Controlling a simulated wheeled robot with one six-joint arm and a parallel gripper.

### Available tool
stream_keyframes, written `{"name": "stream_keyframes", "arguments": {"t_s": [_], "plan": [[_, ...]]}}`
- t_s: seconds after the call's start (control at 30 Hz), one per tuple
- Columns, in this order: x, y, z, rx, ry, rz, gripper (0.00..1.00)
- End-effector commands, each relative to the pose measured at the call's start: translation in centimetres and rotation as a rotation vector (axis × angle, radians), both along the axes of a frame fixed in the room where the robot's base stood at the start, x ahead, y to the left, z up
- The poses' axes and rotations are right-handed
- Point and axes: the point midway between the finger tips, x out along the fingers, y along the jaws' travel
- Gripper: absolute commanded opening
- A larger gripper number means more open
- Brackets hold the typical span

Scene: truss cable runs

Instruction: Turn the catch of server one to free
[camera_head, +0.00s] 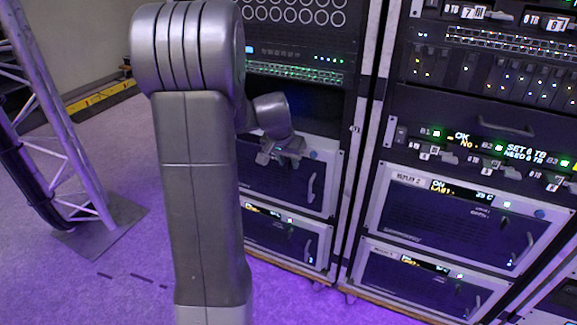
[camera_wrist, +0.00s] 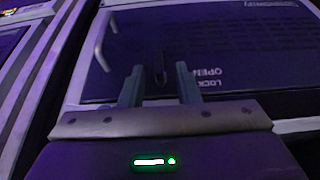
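My gripper (camera_head: 280,158) is in front of the upper server (camera_head: 290,190) in the left rack; I take this as server one, but its name label is hidden behind my arm. In the wrist view my gripper (camera_wrist: 160,85) is open, its two grey fingers apart. The small dark catch (camera_wrist: 160,78) shows between the fingertips, with a gap on each side. Whether the fingers reach around it in depth I cannot tell. The words LOCK and OPEN (camera_wrist: 210,77) are printed beside it, upside down in this view. The catch is hidden in the head view.
A pale bar handle (camera_wrist: 104,40) stands out from the same front; it also shows in the head view (camera_head: 311,184). Another server (camera_head: 290,240) sits below. The right rack holds a server labelled 2 (camera_head: 450,215). A truss (camera_head: 60,130) stands at left. Purple floor lies clear in front.

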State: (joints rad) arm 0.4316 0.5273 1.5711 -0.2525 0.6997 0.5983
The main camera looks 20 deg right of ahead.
Motion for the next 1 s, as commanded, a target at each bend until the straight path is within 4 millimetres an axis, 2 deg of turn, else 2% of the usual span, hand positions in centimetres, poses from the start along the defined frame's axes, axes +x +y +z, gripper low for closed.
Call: {"name": "stream_keyframes", "arguments": {"t_s": [0.1,0.43,0.6,1.0], "plan": [[0.22,-0.27,-0.89,0.0,0.0,0.0,0.29],[0.29,-0.35,-1.05,0.0,-0.001,0.0,0.29],[0.29,-0.34,-1.04,0.0,-0.001,0.0,0.0],[0.38,-0.23,-1.16,-0.027,0.033,0.002,0.0]]}}
